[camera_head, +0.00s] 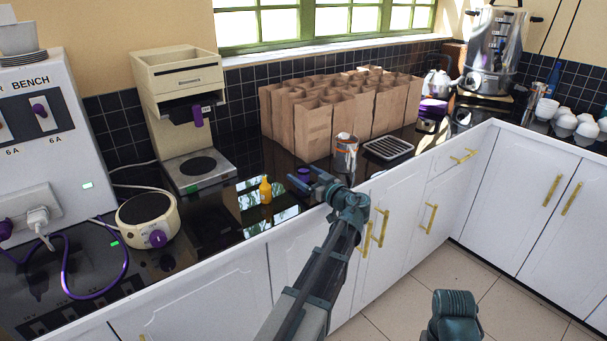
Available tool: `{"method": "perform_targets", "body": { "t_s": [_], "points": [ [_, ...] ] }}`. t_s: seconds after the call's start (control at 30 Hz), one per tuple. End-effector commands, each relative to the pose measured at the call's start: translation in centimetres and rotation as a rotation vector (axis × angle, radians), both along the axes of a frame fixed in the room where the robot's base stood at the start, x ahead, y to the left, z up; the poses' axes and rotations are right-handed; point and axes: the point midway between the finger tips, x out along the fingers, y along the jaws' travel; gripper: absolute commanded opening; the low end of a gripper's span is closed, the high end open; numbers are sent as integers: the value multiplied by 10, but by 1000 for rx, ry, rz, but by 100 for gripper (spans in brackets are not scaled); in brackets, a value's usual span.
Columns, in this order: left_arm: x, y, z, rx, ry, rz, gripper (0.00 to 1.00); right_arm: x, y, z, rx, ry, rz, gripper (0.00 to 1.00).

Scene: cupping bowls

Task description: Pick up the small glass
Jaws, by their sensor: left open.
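I cannot make out a small glass for certain in the head view. My left gripper (308,181) is open over the front part of the black counter, its fingers pointing left and away from me. A small dark purple item (303,173) shows just behind its fingertips; its shape is too small to tell, and I cannot tell whether they touch. A yellow bottle (265,190) stands upright to the left of the gripper, apart from it. My right gripper is not in view; only a part of that arm shows at the bottom right.
Brown paper bags (335,115) stand behind the gripper, with a tin can (346,152) and a black rack (388,149) nearby. A round hotplate (148,218) and a beige coffee maker (183,110) are at left. White bowls (565,121) and a steel urn (492,50) are at right.

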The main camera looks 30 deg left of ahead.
Motion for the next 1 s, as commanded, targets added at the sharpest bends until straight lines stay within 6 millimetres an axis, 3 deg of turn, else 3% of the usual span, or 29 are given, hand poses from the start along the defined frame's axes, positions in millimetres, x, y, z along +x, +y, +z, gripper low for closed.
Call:
{"method": "perform_targets", "body": {
  "t_s": [0.27,0.77,0.8,1.0],
  "points": [
    [3,8,-1,0,0,0,90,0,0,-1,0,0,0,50],
    [3,8,-1,0,0,0,4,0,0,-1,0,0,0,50],
    [3,8,-1,0,0,0,0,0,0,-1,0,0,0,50],
    [3,8,-1,0,0,0,0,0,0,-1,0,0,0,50]
  ]
}}
